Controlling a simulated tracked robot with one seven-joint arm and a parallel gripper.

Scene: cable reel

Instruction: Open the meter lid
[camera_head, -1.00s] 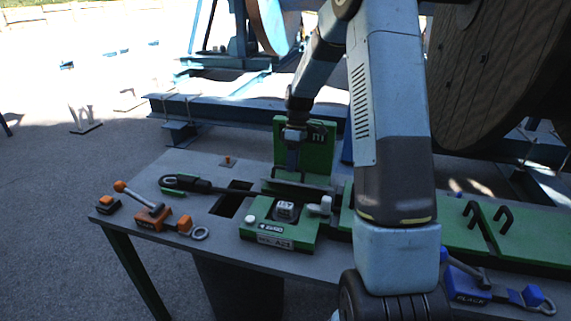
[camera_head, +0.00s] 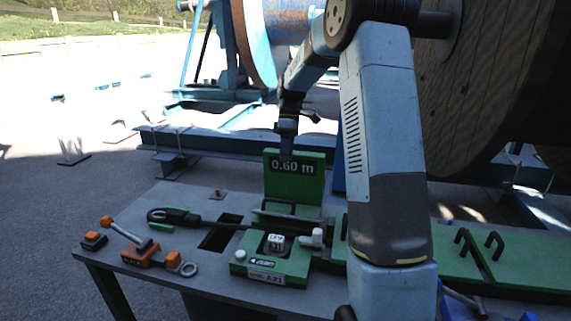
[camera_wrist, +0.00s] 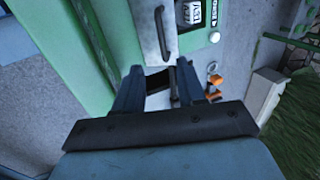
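The green meter box (camera_head: 296,268) sits on the table with its white number counter (camera_head: 275,242) showing. Behind the counter is a grey plate with a black bar handle (camera_head: 278,206), which seems to be the lid; I cannot tell its exact angle. The plate (camera_wrist: 176,42) and counter (camera_wrist: 191,12) also show in the wrist view. A green panel reading "0.60 m" (camera_head: 292,168) stands upright behind. My gripper (camera_head: 286,157) is above the plate, by the panel's top edge. In the wrist view its fingers (camera_wrist: 158,70) are apart with nothing between them, short of the handle (camera_wrist: 161,32).
A black cable tool (camera_head: 175,216) lies left of the meter. An orange lever clamp (camera_head: 140,254) and a ring (camera_head: 188,269) are at the table's left. A white knob (camera_head: 312,238) is at the meter's right. A large wooden reel (camera_head: 480,90) stands behind.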

